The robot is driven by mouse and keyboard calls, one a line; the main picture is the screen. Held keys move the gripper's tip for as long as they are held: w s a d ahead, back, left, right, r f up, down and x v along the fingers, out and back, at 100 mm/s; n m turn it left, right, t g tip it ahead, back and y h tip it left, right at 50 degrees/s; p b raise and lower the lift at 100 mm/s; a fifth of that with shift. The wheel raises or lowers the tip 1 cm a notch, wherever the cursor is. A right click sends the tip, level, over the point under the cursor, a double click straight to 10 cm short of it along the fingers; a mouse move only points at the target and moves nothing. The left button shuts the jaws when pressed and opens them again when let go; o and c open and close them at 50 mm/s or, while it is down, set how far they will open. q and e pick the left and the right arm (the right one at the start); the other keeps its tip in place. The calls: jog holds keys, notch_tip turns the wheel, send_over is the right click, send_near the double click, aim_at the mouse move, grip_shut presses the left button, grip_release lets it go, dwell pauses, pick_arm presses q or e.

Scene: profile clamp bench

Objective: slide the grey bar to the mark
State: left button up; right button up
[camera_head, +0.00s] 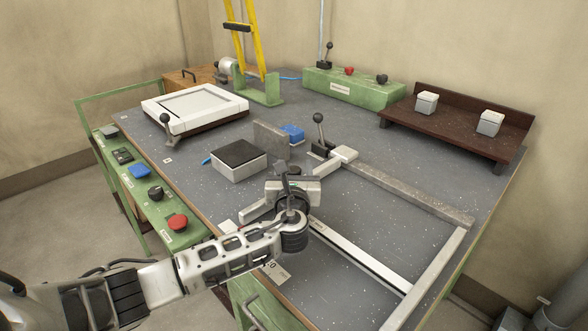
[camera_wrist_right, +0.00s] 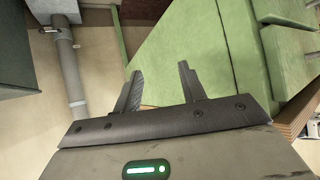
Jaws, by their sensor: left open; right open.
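The grey bar (camera_head: 415,192) is a long flat metal bar lying on the dark bench top, right of centre in the head view. Its far left end is beside a pale block (camera_head: 343,155) near a clamp lever with a black knob (camera_head: 318,118). My left gripper (camera_head: 284,170) is open above the bench, left of the bar and apart from it; its fingers are small and partly hidden by its wrist. My right gripper (camera_wrist_right: 160,68) is open and empty in the right wrist view, facing green surfaces. I cannot clearly pick out the mark.
Pale rails (camera_head: 360,257) and (camera_head: 430,278) form a corner at the front right. A black-topped box (camera_head: 239,160), an upright grey plate (camera_head: 270,139) and a blue block (camera_head: 293,133) stand behind my left gripper. A brown shelf (camera_head: 455,128) is at the back right.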

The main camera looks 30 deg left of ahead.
pick_arm(q)
jog(key=shift+c, duration=0.3)
grip_shut()
jog(key=shift+d, duration=0.4)
jog(key=d, duration=0.1)
jog(key=s+d+p, duration=0.1)
jog(key=d, duration=0.1)
jog(key=s+d+p, duration=0.1)
jog(key=shift+d, duration=0.35)
jog(key=shift+s+d, duration=0.1)
jog(key=shift+d, duration=0.35)
jog(key=shift+o, duration=0.3)
grip_release()
pick_arm(e)
jog(key=shift+s+d+r, duration=0.15)
jog(key=shift+s+r, duration=0.15)
jog(key=shift+r, duration=0.25)
pick_arm(q)
jog(key=v, duration=1.6)
pick_arm(e)
jog(key=shift+s+f, duration=0.2)
jog(key=shift+f, duration=0.1)
